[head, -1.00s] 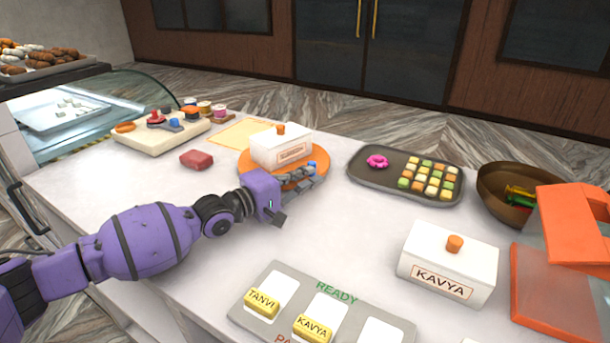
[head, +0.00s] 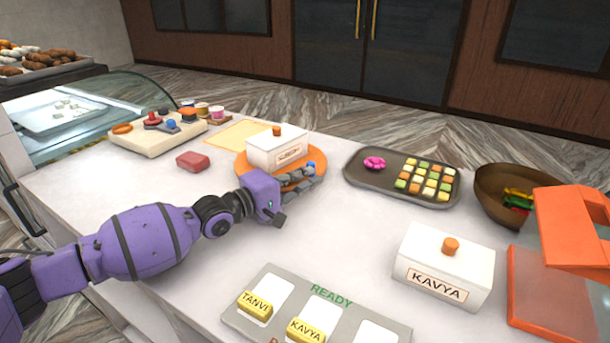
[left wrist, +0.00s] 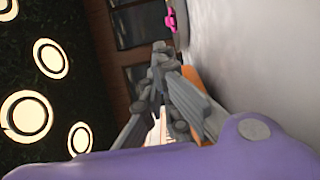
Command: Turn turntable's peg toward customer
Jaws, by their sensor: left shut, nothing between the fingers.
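The orange round turntable (head: 243,170) lies on the counter with a white box with an orange knob (head: 272,152) on it. Its small blue peg (head: 311,165) shows at the turntable's right edge, close to my left fingertips. My left gripper (head: 313,174) is shut and empty, low beside the turntable's near right rim. I cannot tell whether the fingers touch the peg. The left wrist view shows the shut fingers (left wrist: 160,52) with part of the orange turntable (left wrist: 190,76) behind them; the peg cannot be made out there. My right gripper is out of view.
A dark tray of sweets (head: 397,200) lies right of the turntable. A white KAVYA box (head: 420,262) and a grey READY board (head: 285,325) stand nearer. A red block (head: 193,162) and a cream board (head: 140,148) lie left. Counter between gripper and KAVYA box is clear.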

